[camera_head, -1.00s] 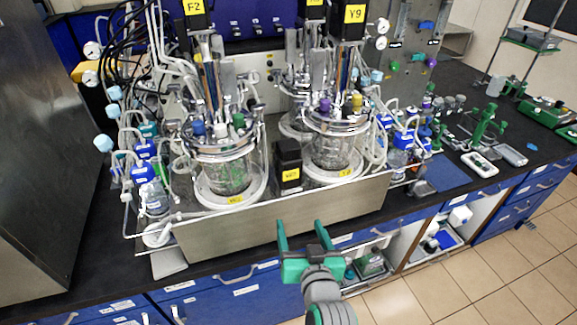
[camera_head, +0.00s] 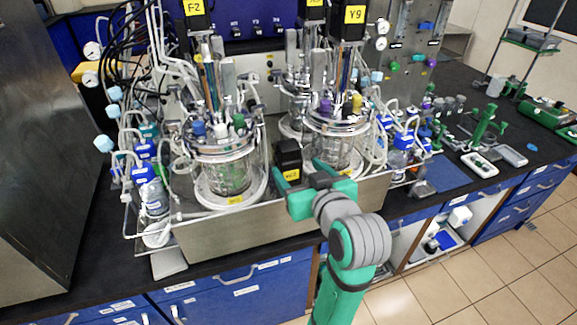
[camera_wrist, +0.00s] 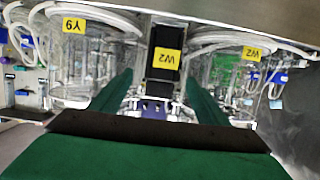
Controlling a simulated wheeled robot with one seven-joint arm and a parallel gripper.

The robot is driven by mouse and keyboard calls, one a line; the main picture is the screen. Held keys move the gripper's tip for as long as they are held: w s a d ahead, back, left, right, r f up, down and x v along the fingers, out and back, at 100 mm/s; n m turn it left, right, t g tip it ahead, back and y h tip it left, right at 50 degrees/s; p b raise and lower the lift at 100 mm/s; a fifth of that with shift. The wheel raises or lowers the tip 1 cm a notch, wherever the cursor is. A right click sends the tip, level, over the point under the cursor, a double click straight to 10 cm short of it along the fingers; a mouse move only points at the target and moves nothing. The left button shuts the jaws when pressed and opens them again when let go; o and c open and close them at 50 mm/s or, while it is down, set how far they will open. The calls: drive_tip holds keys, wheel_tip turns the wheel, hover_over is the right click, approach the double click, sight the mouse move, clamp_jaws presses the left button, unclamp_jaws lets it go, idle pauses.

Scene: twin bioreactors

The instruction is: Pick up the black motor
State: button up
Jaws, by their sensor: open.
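The black motor (camera_head: 288,156) is a dark block with a yellow label. It stands upright in the steel tray (camera_head: 230,232), between the two front glass vessels. My gripper (camera_head: 297,168) is open and empty, above the tray's front part, with its green fingers pointing toward the motor. In the head view the fingers overlap the motor's lower part. In the wrist view the motor (camera_wrist: 165,38) shows ahead between the two fingers of my gripper (camera_wrist: 160,86), with a yellow label facing me. I cannot tell whether the fingers reach around it; no contact is clear.
The left vessel (camera_head: 222,170) and right vessel (camera_head: 335,150) stand close on either side of the motor, with tubes around them. Other black motors with yellow labels sit on top of the vessels, such as the one at the right (camera_head: 354,18). Blue-capped bottles (camera_head: 152,197) stand at the left.

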sight(289, 161)
drive_tip(key=shift+f+x, duration=0.2)
drive_tip(key=shift+x, duration=3.45)
drive_tip(key=shift+s+a, duration=0.1)
clamp_jaws()
drive_tip(key=shift+r, duration=0.15)
